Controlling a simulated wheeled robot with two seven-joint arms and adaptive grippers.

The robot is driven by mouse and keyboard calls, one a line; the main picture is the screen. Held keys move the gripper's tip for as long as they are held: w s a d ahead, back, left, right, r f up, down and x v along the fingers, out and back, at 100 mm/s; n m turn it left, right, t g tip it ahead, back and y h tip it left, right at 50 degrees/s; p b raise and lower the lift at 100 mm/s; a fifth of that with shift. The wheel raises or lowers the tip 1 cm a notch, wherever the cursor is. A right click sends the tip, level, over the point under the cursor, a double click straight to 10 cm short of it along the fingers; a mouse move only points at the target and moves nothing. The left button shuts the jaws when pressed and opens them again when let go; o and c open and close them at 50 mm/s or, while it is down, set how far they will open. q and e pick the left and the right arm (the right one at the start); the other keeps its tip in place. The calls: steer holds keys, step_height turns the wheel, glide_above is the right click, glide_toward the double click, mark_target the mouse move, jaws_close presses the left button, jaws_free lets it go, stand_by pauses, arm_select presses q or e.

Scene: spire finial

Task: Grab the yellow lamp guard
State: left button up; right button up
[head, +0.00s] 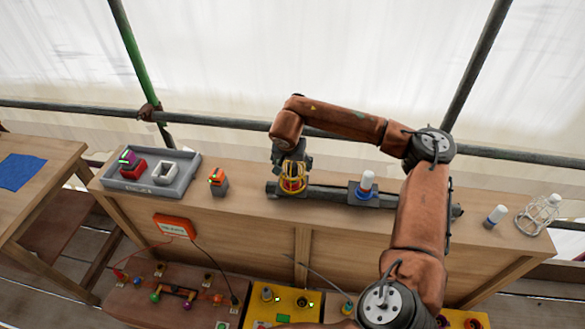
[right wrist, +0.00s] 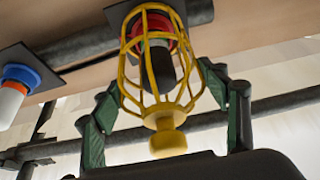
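The yellow lamp guard (head: 293,185) is a wire cage around a lamp with a red base on the dark pipe on the bench. In the right wrist view the yellow guard (right wrist: 166,122) has a round knob at its near end, and a red and green lamp part shows through its bars. My right gripper (head: 290,160) is over the guard from above. In the right wrist view the fingers of the right gripper (right wrist: 161,85) stand on both sides of the cage, their tips at its bars. I cannot tell if they press on it. My left gripper is not in view.
A white lamp with a blue collar (head: 366,185) stands on the pipe to the right. Farther right are a loose white lamp (head: 496,215) and a pale wire guard (head: 540,213).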

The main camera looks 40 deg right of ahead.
steer(key=c, duration=0.6)
